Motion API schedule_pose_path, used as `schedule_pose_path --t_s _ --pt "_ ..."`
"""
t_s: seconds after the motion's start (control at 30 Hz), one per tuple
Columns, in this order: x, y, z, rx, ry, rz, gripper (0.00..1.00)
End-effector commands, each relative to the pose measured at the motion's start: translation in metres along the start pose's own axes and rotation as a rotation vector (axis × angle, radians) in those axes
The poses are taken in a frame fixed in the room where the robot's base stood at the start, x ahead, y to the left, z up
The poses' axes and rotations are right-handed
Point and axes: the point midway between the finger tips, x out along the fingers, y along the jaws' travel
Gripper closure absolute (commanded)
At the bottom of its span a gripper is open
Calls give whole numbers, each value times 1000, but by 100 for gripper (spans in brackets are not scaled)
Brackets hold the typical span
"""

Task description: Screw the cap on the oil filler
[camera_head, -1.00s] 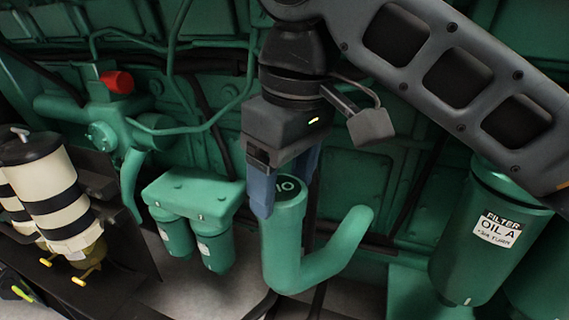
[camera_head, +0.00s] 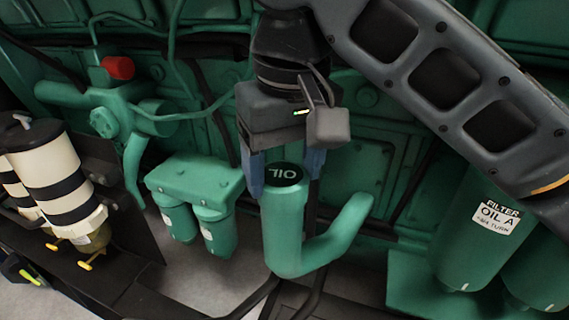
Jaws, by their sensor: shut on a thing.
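The oil filler (camera_head: 285,235) is a green upright pipe with a side branch curving up to the right. The cap (camera_head: 283,174), dark on top and lettered OIL, sits on the top of the pipe. My gripper (camera_head: 284,176) points down over it, with one blue finger at the cap's left side and the other at its right. It is shut on the cap. How far the threads are engaged is hidden.
A green oil filter (camera_head: 478,235) with a white label stands at the right. Two small green filters (camera_head: 195,200) hang left of the filler. Cream-and-black canisters (camera_head: 55,180) stand at far left. A red knob (camera_head: 118,68) is at upper left. Hoses run below the filler.

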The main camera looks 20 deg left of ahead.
Motion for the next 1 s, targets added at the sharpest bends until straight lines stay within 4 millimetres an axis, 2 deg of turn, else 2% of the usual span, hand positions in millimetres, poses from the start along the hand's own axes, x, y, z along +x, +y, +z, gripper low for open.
schedule_pose_path --t_s 0.3,0.63,0.67,0.9,1.0 --pt "-1 -2 0 317 1 40 62" --pt "-1 -2 -1 381 1 47 62" --pt "-1 -2 -1 381 1 47 29" --pt "0 -2 -1 379 1 46 6" --pt "0 -2 0 379 1 46 0"
